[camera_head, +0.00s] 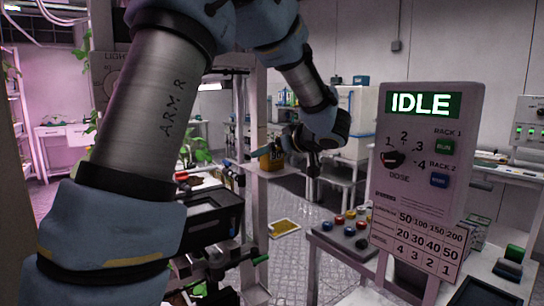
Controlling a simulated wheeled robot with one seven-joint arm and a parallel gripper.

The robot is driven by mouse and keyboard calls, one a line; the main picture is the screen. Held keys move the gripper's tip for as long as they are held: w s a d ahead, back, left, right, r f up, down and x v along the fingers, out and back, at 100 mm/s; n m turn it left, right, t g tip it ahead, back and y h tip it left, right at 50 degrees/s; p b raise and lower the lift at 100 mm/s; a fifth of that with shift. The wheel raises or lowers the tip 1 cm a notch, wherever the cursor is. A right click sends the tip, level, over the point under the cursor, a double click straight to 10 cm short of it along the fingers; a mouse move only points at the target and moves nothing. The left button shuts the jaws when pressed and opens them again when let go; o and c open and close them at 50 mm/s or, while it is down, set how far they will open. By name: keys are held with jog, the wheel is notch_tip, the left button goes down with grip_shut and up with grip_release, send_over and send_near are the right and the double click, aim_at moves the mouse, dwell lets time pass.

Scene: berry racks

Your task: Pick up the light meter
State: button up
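A small orange-yellow box (271,161) with dark markings stands on a pale ledge in the middle of the head view. It may be the light meter, but it is too small and partly covered to be sure. The far end of my arm, with my gripper (262,152), is close to the box and overlaps its upper part in the picture. The fingers are small and dark, so I cannot tell whether they are open or touch the box.
A control panel (425,150) reading IDLE stands at the right, beside a table (330,238) with several coloured buttons. A rack (257,215) with plants and a dark tray (215,215) stands at the centre left.

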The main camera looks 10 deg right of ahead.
jog(key=c, duration=1.5)
jog(key=shift+r, duration=0.15)
grip_shut()
